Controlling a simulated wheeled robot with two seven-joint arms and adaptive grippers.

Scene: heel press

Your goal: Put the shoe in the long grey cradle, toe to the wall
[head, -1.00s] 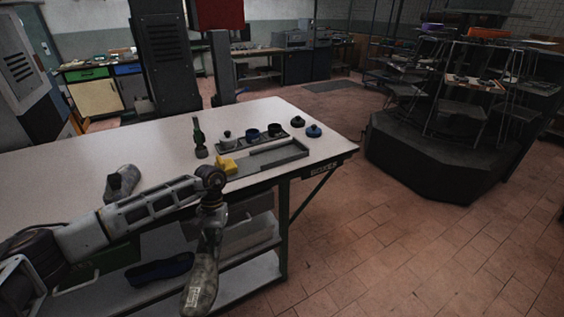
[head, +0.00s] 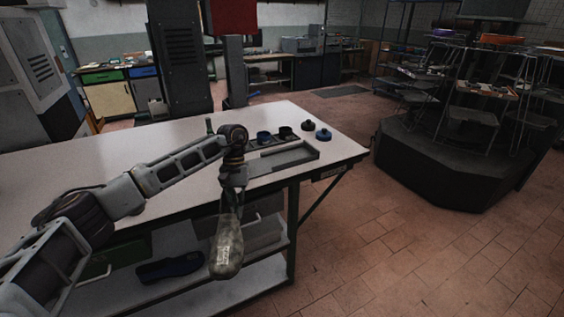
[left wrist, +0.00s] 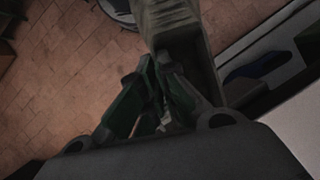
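The shoe (head: 228,245) is worn, mottled grey-green, and hangs below my left gripper (head: 234,186) in front of the table's front edge, long axis near vertical. In the left wrist view my left gripper's green fingers (left wrist: 155,75) are closed on the rim of the shoe (left wrist: 170,18). Which end is the toe is hard to tell, but the lower end looks rounded. The long grey cradle (head: 290,157) lies on the table near its right front corner, beyond and right of the gripper. The arm covers its left part. My right gripper is out of view.
Behind the cradle stand dark and blue round pieces (head: 323,134) on the table (head: 90,170). A dark blue shoe (head: 172,268) lies on the lower shelf (head: 255,280). A green upright tool (head: 209,125) is mostly hidden by my arm. The table's left part is clear.

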